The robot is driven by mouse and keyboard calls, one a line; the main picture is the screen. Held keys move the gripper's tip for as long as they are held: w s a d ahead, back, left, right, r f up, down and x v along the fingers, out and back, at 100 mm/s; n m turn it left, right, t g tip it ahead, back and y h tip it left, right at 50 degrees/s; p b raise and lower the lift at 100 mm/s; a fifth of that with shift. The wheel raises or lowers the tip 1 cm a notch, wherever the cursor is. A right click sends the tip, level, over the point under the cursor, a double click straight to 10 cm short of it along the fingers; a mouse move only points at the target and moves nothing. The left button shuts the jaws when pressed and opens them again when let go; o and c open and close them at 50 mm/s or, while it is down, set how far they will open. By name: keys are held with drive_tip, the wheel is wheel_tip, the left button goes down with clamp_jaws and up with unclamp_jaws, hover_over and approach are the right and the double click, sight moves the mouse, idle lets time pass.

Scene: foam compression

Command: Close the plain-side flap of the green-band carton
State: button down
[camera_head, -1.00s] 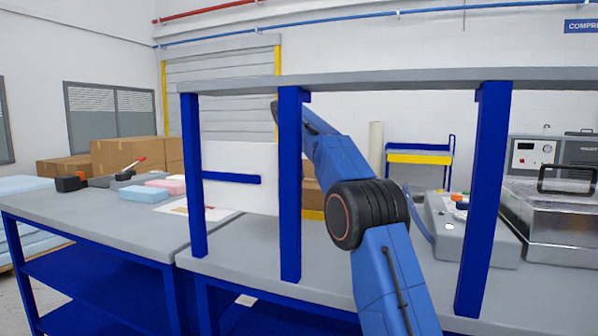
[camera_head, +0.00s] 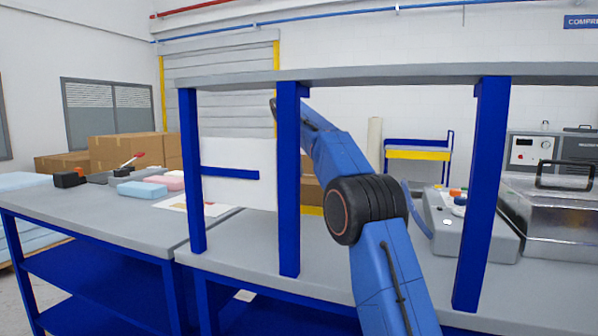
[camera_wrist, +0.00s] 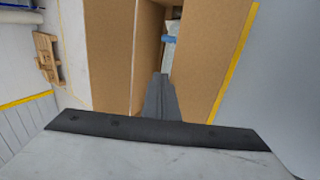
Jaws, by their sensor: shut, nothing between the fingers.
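In the wrist view an open brown cardboard carton (camera_wrist: 215,45) lies below my gripper. A broad cardboard panel (camera_wrist: 98,50) stands out on its left side, and pale blue and white contents (camera_wrist: 169,52) show in the gap between panels. My gripper (camera_wrist: 161,80) is shut and empty, its dark fingers pointing toward the opening; I cannot tell whether they touch the cardboard. No green band shows, so I cannot tell which side is the plain one. In the head view my gripper is hidden beyond the blue rack post.
Brown boxes (camera_head: 125,152) and foam blocks (camera_head: 142,189) are at left, a metal-lidded machine (camera_head: 560,225) at right. A wooden pallet (camera_wrist: 47,58) shows in the wrist view.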

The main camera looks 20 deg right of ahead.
drive_tip(key=shift+r, duration=0.75)
